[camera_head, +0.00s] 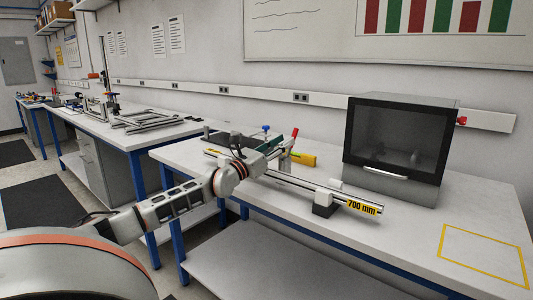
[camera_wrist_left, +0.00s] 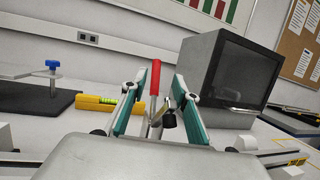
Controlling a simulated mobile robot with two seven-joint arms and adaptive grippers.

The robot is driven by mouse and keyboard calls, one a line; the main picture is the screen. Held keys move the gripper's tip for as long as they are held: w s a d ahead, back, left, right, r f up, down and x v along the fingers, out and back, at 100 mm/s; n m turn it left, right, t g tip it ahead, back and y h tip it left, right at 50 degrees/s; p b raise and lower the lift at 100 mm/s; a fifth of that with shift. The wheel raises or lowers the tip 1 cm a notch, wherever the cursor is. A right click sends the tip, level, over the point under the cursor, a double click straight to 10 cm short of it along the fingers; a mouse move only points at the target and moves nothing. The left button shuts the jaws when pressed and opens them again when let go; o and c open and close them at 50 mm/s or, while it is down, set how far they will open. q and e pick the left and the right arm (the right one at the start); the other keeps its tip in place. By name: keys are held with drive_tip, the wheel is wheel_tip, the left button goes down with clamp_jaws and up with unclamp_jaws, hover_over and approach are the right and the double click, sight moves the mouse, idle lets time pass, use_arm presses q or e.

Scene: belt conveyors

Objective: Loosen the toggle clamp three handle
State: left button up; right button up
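The toggle clamp has a red handle (camera_head: 295,132) that stands up, slightly tilted, at the back of the near bench. In the left wrist view the red handle (camera_wrist_left: 155,78) shows between the fingers of my left gripper (camera_wrist_left: 160,85), with a gap on both sides. The clamp's metal arm and black tip (camera_wrist_left: 169,118) are below it. The clamp's base is hidden behind the gripper body. In the head view my left gripper (camera_head: 274,147) reaches over the bench, its teal-padded fingers pointing at the clamp. It is open and holds nothing. My right gripper is not in view.
A metal rail marked 700 mm (camera_head: 330,193) lies in front. A black-fronted box (camera_head: 398,145) stands right. The bench's front right is clear.

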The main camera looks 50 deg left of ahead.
use_arm(q)
drive_tip(key=v, duration=1.1)
drive_tip(key=shift+s, duration=0.25)
